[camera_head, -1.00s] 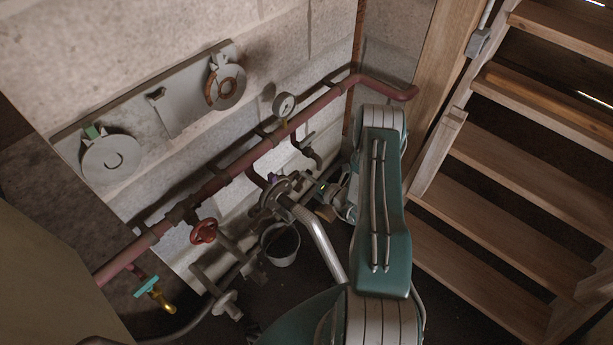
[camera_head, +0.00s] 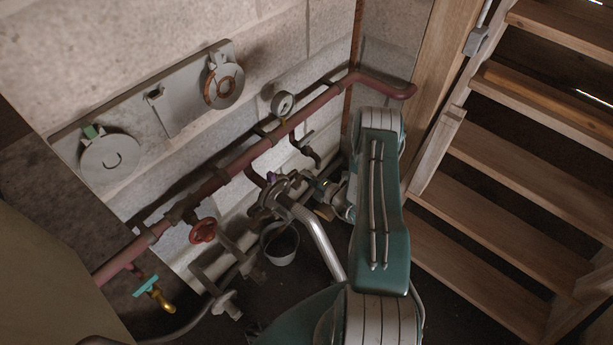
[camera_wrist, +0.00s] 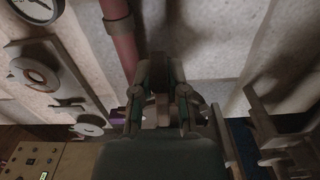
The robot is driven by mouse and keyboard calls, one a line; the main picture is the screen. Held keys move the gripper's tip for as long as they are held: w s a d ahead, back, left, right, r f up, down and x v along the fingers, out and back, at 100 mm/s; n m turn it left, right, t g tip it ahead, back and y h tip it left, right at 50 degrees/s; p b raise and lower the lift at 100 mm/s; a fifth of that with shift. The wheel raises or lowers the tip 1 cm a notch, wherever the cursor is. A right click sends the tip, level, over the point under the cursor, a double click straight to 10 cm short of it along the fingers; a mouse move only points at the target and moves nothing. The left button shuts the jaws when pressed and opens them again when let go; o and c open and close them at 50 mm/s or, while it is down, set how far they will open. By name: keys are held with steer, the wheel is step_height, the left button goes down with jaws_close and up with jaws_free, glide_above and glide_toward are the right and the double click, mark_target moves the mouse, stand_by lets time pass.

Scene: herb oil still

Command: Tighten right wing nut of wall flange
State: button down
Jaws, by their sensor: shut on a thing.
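The wall flange (camera_head: 270,197) is a grey-brown round fitting on the pipework below the red pipe, with a bright metal pipe running down from it. My gripper (camera_head: 312,187) is at the flange's right side, partly hidden by my green arm. In the wrist view my gripper (camera_wrist: 158,100) has its two fingers shut on a small brownish piece, which I take to be the right wing nut (camera_wrist: 158,107). Its wings and thread are too dark and covered to make out. A small purple part (camera_wrist: 118,115) shows left of the fingers.
A red pipe (camera_head: 218,180) with a pressure gauge (camera_head: 283,104) runs along the wall. A red handwheel (camera_head: 203,230), a teal-handled tap (camera_head: 147,286) and a bucket (camera_head: 280,245) are to the left and below. Wooden stairs (camera_head: 520,150) fill the right side.

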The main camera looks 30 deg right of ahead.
steer(key=shift+d+f, duration=0.1)
steer(key=shift+f, duration=0.1)
steer(key=c, duration=0.6)
jaws_free()
steer(key=shift+d, duration=0.1)
steer(key=shift+c, duration=0.2)
steer(key=v, duration=1.2)
